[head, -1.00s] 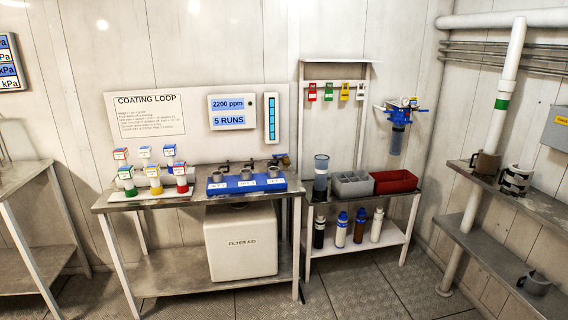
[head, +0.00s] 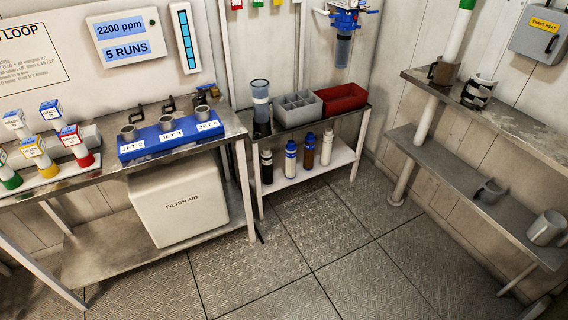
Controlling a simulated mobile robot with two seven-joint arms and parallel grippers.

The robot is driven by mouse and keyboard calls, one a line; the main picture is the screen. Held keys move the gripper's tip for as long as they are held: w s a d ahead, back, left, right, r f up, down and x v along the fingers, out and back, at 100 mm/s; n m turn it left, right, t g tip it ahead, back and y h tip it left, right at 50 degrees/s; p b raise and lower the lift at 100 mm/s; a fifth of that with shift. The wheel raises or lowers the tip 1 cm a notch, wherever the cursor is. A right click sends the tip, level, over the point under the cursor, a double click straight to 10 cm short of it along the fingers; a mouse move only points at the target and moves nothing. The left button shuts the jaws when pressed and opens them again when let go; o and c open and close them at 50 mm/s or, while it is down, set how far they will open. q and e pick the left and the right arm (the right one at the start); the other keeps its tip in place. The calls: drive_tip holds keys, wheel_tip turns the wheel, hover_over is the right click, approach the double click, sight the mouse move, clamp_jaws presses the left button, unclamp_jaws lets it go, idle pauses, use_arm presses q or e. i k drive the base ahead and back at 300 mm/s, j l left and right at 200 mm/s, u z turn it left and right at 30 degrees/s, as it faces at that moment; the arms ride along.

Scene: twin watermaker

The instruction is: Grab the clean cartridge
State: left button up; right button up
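Several upright cartridges stand in a row on the white lower shelf (head: 303,178) of the small rack in the head view. From left to right they are a black one with a white band (head: 266,168), a white one with a blue top (head: 291,162), a brown one with a blue top (head: 309,152) and a plain white one (head: 328,147). The plain white one looks the cleanest, but I see no readable label on it. Neither of my grippers is in view.
The rack's top holds a clear cylinder (head: 261,103), a grey divided bin (head: 298,110) and a red bin (head: 341,98). A metal table with a blue jet block (head: 170,137) stands left, a shelf unit (head: 470,172) right. The floor (head: 310,245) in front is clear.

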sight(290, 148)
drive_tip(key=i+j+z, duration=0.1)
drive_tip(key=i+u, duration=0.15)
drive_tip(key=u, duration=0.7)
drive_tip(key=i+l+u, duration=0.15)
drive_tip(key=l+u, duration=0.25)
drive_tip(key=i+l+u, duration=0.1)
drive_tip(key=l+u, duration=0.25)
drive_tip(key=i+l+u, duration=0.15)
drive_tip(key=l, duration=0.35)
drive_tip(key=l+u, duration=0.15)
drive_tip(key=l, duration=0.3)
drive_tip(key=l+u, duration=0.1)
drive_tip(key=l, duration=0.85)
drive_tip(key=i, duration=0.05)
